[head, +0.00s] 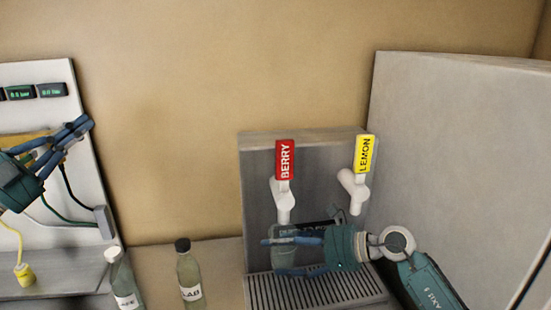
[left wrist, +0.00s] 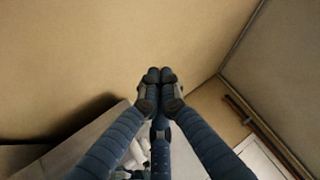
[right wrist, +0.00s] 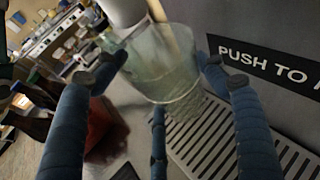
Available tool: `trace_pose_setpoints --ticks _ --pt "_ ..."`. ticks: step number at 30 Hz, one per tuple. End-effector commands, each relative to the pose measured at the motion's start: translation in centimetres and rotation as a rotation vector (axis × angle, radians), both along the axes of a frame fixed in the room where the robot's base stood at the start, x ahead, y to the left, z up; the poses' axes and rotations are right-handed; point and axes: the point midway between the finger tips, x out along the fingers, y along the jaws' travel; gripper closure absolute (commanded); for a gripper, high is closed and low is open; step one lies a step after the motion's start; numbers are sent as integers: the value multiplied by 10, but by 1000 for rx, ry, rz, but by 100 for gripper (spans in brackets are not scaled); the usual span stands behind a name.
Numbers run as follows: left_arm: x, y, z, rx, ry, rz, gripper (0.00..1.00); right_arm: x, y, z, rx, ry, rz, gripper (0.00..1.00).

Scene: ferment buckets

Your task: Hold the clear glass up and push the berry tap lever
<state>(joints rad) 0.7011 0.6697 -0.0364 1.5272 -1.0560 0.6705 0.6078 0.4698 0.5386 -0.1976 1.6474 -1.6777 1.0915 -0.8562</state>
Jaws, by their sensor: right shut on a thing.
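The berry tap has a red upright lever (head: 285,160) marked BERRY above a white spout (head: 283,203). My right gripper (head: 268,256) is shut around the clear glass (right wrist: 165,65), with fingers on both sides of it. The glass is above the drip grate and under the berry spout in the head view; my fingers partly cover it there. A pale tan strip (right wrist: 155,12) shows at the glass's mouth; I cannot tell what it is. My left gripper (head: 83,128) is at the far left, away from the taps, with its fingertips together and empty in the left wrist view (left wrist: 160,80).
A yellow LEMON lever (head: 365,153) stands right of the berry one. The slotted drip grate (head: 315,292) lies below. Two labelled bottles, one white-capped (head: 120,280) and one black-capped (head: 188,270), stand left of the dispenser. A grey cabinet (head: 460,150) borders the right.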

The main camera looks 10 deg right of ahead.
Motion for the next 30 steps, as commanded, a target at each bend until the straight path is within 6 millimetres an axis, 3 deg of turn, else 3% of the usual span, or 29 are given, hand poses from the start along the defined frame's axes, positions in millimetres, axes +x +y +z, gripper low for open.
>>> trace_pose_setpoints --ticks 1,3,9,15,21,30 --pt "-7 -28 1 28 4 -51 100 0 0 1 1 -2 0 72" --pt "-17 -65 -2 64 17 -122 100 0 0 1 1 -2 0 72" --pt "-59 -165 -18 182 62 -316 100 0 0 1 1 -2 0 72" --pt "-106 -242 -41 299 109 -475 100 0 0 1 1 -2 0 72" --pt "-137 -279 -59 371 143 -558 100 0 0 1 1 -2 0 72" --pt "-144 -287 -63 388 151 -575 100 0 0 1 1 -2 0 72"
